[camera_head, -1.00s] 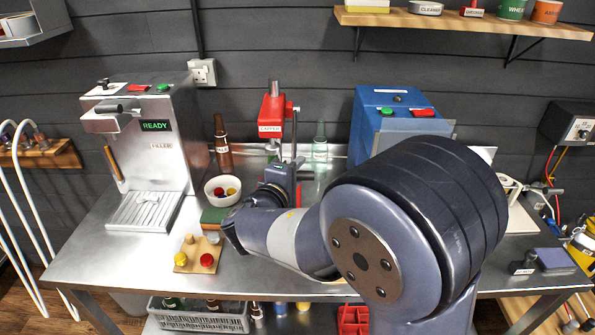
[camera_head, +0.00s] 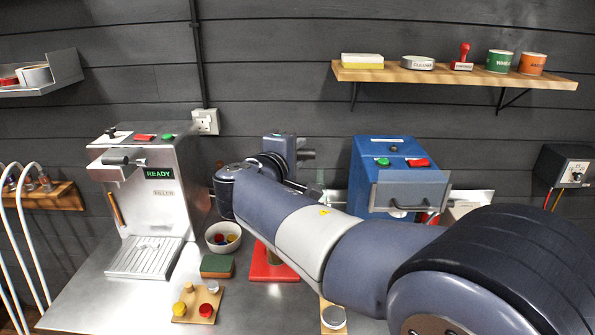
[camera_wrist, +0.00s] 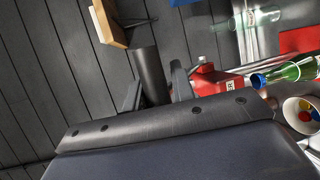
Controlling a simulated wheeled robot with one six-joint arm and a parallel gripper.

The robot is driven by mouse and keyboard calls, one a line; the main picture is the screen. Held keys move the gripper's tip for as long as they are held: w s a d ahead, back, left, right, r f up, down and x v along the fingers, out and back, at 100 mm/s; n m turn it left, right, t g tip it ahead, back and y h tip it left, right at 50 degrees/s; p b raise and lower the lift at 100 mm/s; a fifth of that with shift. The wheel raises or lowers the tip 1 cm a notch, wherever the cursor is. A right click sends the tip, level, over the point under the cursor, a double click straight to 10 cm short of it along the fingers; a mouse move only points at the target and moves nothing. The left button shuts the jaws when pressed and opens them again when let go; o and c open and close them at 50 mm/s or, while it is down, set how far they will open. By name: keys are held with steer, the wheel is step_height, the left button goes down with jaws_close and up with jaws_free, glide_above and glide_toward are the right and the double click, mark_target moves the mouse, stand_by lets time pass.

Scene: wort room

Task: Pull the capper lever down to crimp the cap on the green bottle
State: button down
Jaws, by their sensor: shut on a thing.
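In the wrist view my gripper (camera_wrist: 155,92) is shut on a black cylindrical grip, the capper lever (camera_wrist: 149,66). Right beside it is the red capper head (camera_wrist: 214,82) with a white label. The green bottle (camera_wrist: 298,71) is to the right of the head, with a blue cap (camera_wrist: 258,81) on the end facing the head. Whether cap and head touch is unclear. In the head view my arm hides the capper's upper part and the green bottle; only the red capper base (camera_head: 264,268) shows below the arm.
The filler (camera_head: 150,185) with its READY display stands left. A bowl of caps (camera_head: 218,246), a green block (camera_head: 216,266) and a wooden cap board (camera_head: 186,314) lie left of the base. A blue machine (camera_head: 385,165) stands right. A wooden shelf (camera_head: 450,77) hangs above.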

steer(key=shift+w+a+r, duration=0.1)
steer(key=shift+w+r, duration=0.55)
steer(key=shift+r, duration=0.35)
steer(key=c, duration=1.5)
jaws_free()
steer(key=shift+c, duration=0.2)
steer(key=shift+o, duration=1.2)
steer(key=shift+w+a+f, duration=0.1)
steer(key=shift+a+f, duration=0.05)
steer(key=shift+a, duration=0.1)
steer(key=shift+d, duration=0.15)
steer(key=shift+s+a, duration=0.25)
steer(key=shift+s, duration=0.15)
steer(key=b+v, duration=0.3)
steer(key=v, duration=0.7)
